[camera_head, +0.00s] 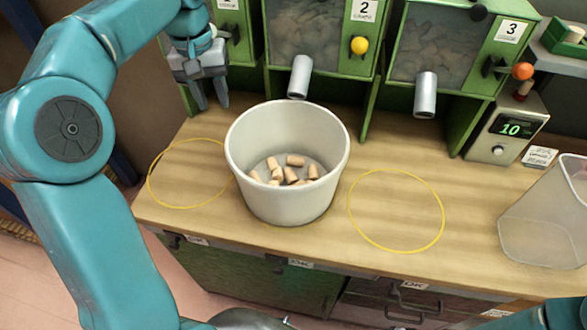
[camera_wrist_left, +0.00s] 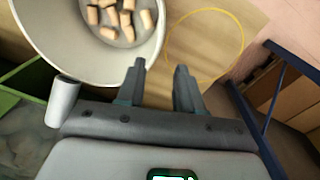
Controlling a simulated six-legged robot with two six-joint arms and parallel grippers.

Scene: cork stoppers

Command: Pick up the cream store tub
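The cream store tub (camera_head: 283,203) stands upright on the wooden counter, between two yellow circles. Several cork stoppers (camera_head: 292,174) lie in its bottom. My left gripper (camera_head: 212,104) hangs behind and to the left of the tub, fingers pointing down, apart from it. In the left wrist view the two fingers (camera_wrist_left: 160,66) are spread with nothing between them. The tub's rim (camera_wrist_left: 92,77) shows at the upper left there, beside one finger. My right gripper does not show.
Green dispensers (camera_head: 320,35) with grey spouts (camera_head: 425,95) line the back. A display (camera_head: 510,127) reading 10 and a clear container (camera_head: 548,215) stand at the right. The left yellow circle (camera_head: 152,172) and right yellow circle (camera_head: 352,222) are empty.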

